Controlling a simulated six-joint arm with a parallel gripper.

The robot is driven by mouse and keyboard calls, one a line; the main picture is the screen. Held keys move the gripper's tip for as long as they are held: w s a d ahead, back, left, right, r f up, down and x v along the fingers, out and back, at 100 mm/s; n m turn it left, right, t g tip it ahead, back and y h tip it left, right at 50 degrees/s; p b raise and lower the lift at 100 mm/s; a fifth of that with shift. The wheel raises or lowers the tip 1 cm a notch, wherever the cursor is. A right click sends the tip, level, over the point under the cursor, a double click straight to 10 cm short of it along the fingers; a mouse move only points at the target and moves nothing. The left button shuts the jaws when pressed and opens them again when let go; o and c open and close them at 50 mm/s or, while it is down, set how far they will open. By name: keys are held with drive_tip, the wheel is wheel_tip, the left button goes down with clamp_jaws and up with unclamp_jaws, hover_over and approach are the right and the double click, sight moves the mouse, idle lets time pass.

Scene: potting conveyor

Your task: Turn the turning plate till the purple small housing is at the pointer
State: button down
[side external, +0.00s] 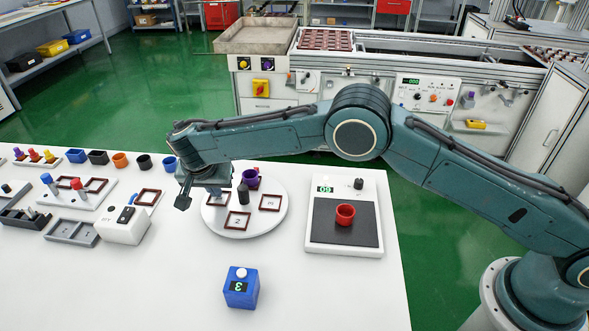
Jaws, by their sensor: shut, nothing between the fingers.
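The turning plate (262,222) is a white disc on the table with brown square frames on it and a dark upright post (243,194) near its middle. The purple small housing (250,178) stands on the plate's far side, behind the post. My gripper (183,202) is shut and empty, pointing down at the plate's left edge. I cannot tell whether it touches the plate. My wrist hides part of the plate's far left. I cannot make out the pointer.
Right of the plate is a white scale (316,243) bearing a red cup (345,214). A blue box (241,289) with a display stands in front. A white box (124,226), trays and several small housings fill the left. The front table area is mostly clear.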

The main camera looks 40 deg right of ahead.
drive_tip(key=v, duration=1)
idle(0.4)
drive_tip(key=shift+w, duration=0.15)
